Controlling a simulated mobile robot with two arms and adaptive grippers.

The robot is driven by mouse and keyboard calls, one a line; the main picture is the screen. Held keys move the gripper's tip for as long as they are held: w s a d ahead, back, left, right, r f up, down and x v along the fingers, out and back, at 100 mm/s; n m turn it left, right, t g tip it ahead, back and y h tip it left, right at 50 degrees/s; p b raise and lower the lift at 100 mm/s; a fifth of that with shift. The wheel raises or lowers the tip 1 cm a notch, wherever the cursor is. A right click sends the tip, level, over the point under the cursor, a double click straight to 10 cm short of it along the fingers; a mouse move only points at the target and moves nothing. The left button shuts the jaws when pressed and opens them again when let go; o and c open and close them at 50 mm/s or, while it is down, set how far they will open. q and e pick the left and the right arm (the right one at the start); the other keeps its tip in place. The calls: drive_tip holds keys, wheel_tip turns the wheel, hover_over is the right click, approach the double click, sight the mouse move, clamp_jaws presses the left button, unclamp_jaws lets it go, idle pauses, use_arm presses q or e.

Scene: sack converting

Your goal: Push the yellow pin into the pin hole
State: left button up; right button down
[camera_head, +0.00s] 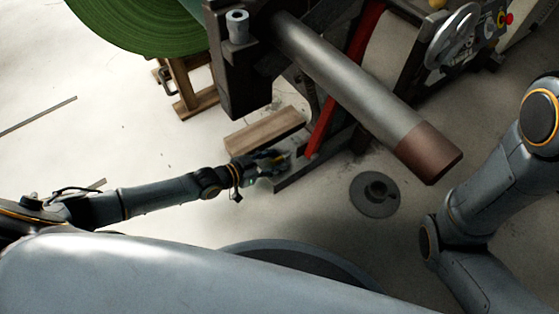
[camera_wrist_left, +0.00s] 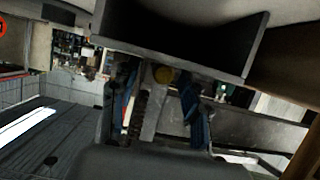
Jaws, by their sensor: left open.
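In the left wrist view a round yellow end, which looks like the yellow pin (camera_wrist_left: 164,75), shows just under a dark metal channel. A grey upright bar stands next to it. My left gripper (camera_wrist_left: 160,100) is open, with its blue-sided fingers to the left and right of the yellow end; I cannot tell whether they touch it. In the head view my left gripper (camera_head: 272,162) is low beside the machine's grey base rail, and the pin is too small to make out. I cannot make out the pin hole. My right arm shows at the right, its gripper out of frame.
A wooden block (camera_head: 265,131) lies close to my left gripper. Above are a large steel roller (camera_head: 345,80) with a brown end and a red bar (camera_head: 340,95). A round grey disc (camera_head: 374,195) lies on the floor. The floor at left is mostly clear.

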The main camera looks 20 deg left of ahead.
use_arm(q)
clamp_jaws()
